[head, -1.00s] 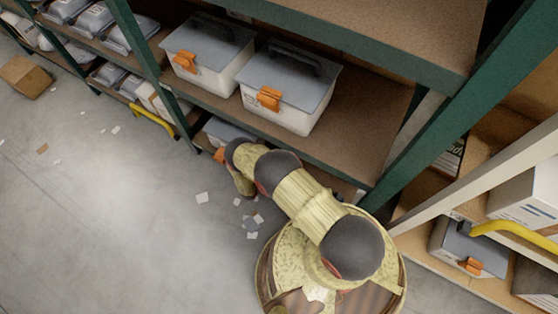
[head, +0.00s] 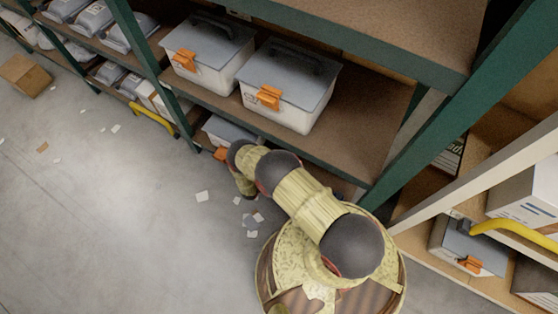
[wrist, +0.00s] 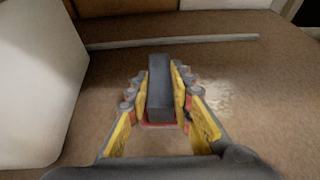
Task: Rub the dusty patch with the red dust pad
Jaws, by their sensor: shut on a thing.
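In the wrist view my gripper (wrist: 160,82) is shut on the red dust pad (wrist: 158,124), gripping its dark grey upright block. Only a thin red edge of the pad shows below the block. The pad is over a brown board. The dusty patch (wrist: 218,95) is a pale, speckled smear on that board, just right of the fingers. Part of it may be hidden behind the right finger. I cannot tell whether the pad touches the board. In the head view the gripper, pad and patch are hidden under the shelf, with my arm reaching in.
A white box wall (wrist: 38,85) stands close on the left in the wrist view. A pale strip (wrist: 175,42) crosses the board behind the pad. In the head view, lidded bins (head: 288,85) sit on the shelf above, and a green post (head: 150,75) stands left of my arm.

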